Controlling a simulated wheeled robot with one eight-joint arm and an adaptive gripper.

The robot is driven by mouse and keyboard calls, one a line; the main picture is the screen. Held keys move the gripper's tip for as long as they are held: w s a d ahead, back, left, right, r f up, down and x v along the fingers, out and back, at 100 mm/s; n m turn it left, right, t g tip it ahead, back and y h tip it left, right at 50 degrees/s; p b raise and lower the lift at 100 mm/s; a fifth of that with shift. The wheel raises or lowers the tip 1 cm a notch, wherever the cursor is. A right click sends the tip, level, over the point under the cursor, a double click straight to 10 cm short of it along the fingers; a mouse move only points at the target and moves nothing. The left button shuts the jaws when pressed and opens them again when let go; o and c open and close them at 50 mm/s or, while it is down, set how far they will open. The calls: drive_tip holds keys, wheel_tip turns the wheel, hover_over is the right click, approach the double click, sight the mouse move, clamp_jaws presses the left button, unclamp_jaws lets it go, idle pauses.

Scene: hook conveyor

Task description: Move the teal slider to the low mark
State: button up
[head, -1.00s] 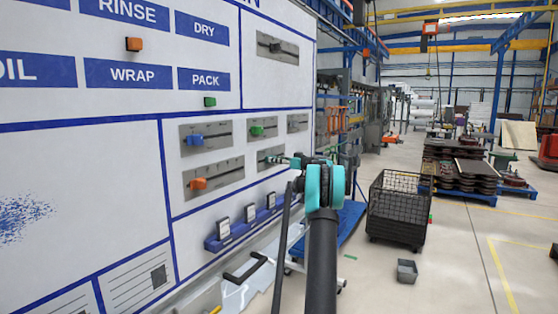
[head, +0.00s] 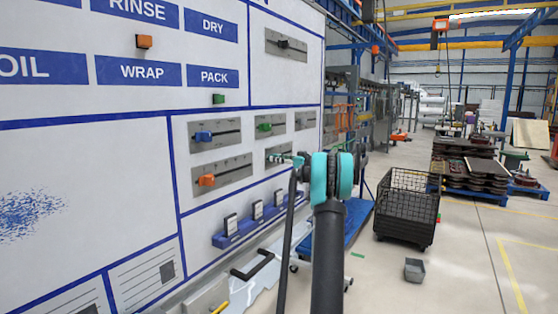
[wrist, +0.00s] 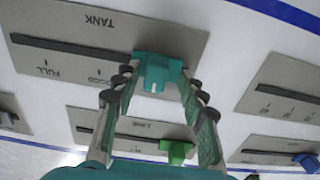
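The teal slider (wrist: 157,72) sits on the grey TANK plate (wrist: 185,40), which appears upside down in the wrist view. It stands at the right end of the visible slot there, beyond the FULL label and a second, hard-to-read label, both to its left. A low label is not visible; the slider and my fingers cover that part of the plate.
Nearby plates carry a green slider (head: 264,127), a blue slider (head: 204,136) and an orange slider (head: 207,180). A blue rack (head: 250,228) juts out below them.

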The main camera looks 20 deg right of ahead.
drive_tip(key=shift+d, duration=0.1)
drive_tip(key=v, duration=1.2)
